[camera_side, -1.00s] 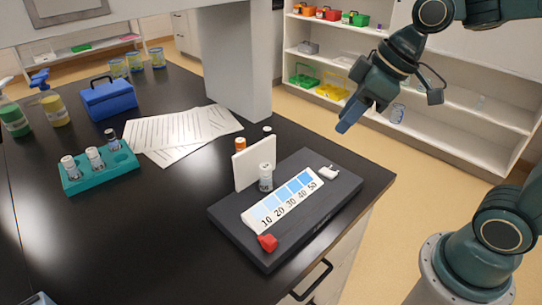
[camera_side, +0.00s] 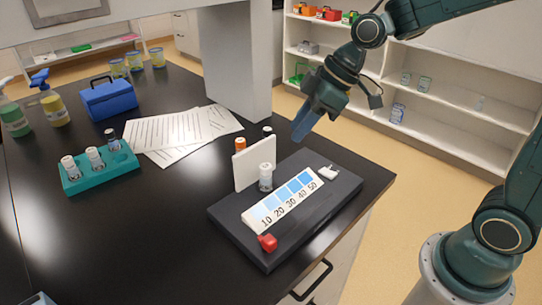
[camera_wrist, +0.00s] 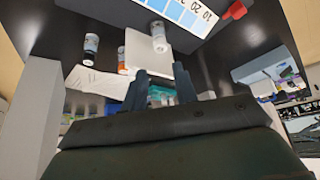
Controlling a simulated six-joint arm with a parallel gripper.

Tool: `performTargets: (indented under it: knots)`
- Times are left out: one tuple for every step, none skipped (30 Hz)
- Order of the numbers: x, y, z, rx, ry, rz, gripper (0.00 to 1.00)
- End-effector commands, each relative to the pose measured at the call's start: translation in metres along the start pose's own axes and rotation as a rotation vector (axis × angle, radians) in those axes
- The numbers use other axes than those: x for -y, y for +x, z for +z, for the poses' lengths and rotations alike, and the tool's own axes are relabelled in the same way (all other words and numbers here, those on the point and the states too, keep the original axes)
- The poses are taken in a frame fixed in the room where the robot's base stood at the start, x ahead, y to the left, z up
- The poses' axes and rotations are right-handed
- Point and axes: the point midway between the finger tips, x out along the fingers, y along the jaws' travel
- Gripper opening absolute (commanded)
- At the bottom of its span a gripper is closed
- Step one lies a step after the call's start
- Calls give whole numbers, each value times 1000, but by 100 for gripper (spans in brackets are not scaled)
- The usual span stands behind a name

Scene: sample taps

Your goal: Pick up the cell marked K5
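Several small capped cells stand on the bench, their labels too small to read, so I cannot tell which is K5. One white-capped cell (camera_side: 265,178) stands on the dark board before a white upright plate (camera_side: 244,167); it also shows in the wrist view (camera_wrist: 159,38). Three more stand in a teal rack (camera_side: 100,176). My gripper (camera_side: 303,126) is open and empty, above the bench near the far end of the board; its fingers (camera_wrist: 162,88) are apart.
The dark board (camera_side: 235,222) carries a blue scale strip (camera_side: 284,200), a red block (camera_side: 267,243) and a small white piece (camera_side: 328,172). Papers (camera_side: 185,132), a blue box (camera_side: 108,98), bottles (camera_side: 53,107) and a thick light column (camera_side: 236,75) stand or lie farther back.

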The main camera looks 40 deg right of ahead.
Motion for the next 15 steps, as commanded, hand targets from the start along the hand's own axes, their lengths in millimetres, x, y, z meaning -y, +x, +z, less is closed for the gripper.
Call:
performTargets:
  knots:
    - [1,7,1,4,0,-3,29]
    - [1,11,1,3,0,-3,29]
    - [2,17,1,5,-1,-4,29]
    - [1,21,1,3,0,-3,29]
    - [1,25,1,4,0,-3,29]
    - [1,31,1,4,1,-3,29]
    - [1,35,1,4,1,-3,29]
    - [1,39,1,4,0,-3,29]
    - [1,45,1,4,0,-3,29]
    - [1,49,1,4,1,-2,29]
    - [0,52,1,3,1,-2,29]
    - [0,57,1,4,2,-2,29]
    - [0,59,1,4,1,-2,29]
    - [0,62,1,3,1,-1,29]
    - [1,65,1,3,1,-2,29]
